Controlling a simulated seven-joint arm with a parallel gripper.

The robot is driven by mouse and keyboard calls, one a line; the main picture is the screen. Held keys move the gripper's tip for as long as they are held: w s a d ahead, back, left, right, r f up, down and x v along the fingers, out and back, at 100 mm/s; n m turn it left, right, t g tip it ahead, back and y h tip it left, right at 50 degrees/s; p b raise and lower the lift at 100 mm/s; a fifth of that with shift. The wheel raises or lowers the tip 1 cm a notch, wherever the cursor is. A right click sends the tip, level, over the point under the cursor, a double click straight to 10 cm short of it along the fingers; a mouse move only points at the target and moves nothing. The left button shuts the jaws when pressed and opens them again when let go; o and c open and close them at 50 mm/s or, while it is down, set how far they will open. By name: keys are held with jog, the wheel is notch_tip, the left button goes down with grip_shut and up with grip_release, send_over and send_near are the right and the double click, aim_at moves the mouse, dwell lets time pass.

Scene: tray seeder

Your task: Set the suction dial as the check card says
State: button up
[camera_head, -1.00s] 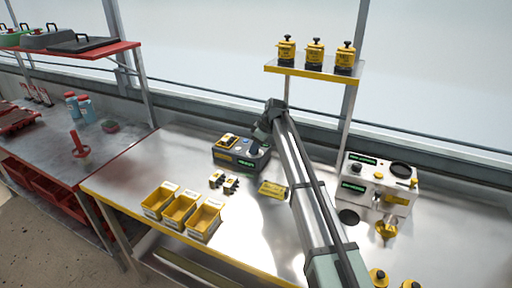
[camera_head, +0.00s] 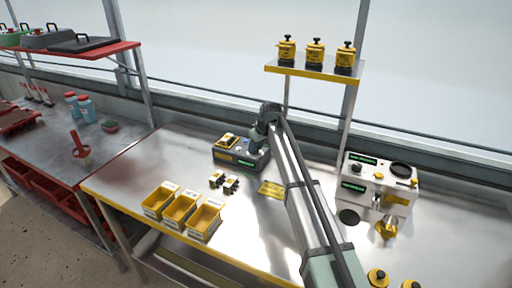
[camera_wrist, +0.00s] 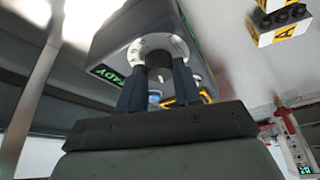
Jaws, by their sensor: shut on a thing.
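A dark box (camera_head: 243,157) with a green lit display stands on the bench, near the middle of the head view. In the wrist view the box (camera_wrist: 112,45) fills the top, with a display reading "READY" (camera_wrist: 105,74). My gripper (camera_wrist: 160,72) has its fingers on either side of a dark knob (camera_wrist: 158,58), which looks to be the suction dial. A pale round collar (camera_wrist: 150,42) surrounds the knob. The fingers hide most of the dial, and its setting cannot be read.
Yellow bins (camera_head: 180,210) stand at the bench's front left, with small dark-and-yellow parts (camera_head: 231,185) behind them. A white machine (camera_head: 376,184) stands right of my arm. A raised shelf (camera_head: 312,71) holds yellow-and-black canisters. The bench around the card is mostly clear.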

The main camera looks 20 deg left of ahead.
jog(key=m+t, duration=0.1)
jog(key=m, duration=0.2)
jog(key=shift+s+m+h, duration=0.15)
jog(key=shift+m+h, duration=0.15)
jog(key=shift+h, duration=0.1)
jog(key=shift+m+t+h, duration=0.5)
jog(key=shift+m+h, duration=0.1)
jog(key=shift+m, duration=1.2)
jog(key=o, duration=1)
jog(key=shift+o, duration=0.2)
jog(key=shift+a, duration=0.1)
jog(key=v, duration=1.3)
jog(key=shift+s+r, duration=0.2)
jog(key=shift+r, duration=0.1)
